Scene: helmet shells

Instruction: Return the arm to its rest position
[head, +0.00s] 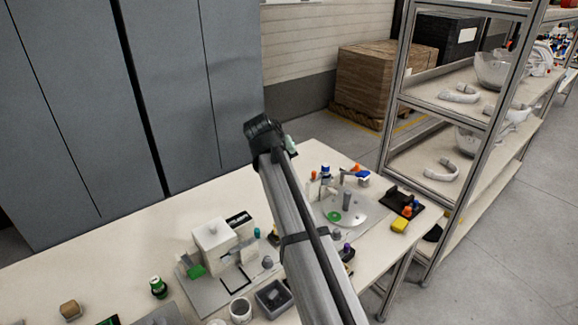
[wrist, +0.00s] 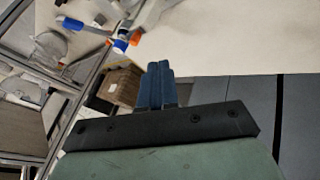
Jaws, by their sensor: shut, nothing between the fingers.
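My gripper (wrist: 157,84) shows in the wrist view as two blue fingers pressed together, with nothing between them. Behind the fingers are the black mount and a green-grey body.
A metal shelf rack (head: 470,110) with helmet shells is at right. Grey cabinets (head: 70,110) stand behind.

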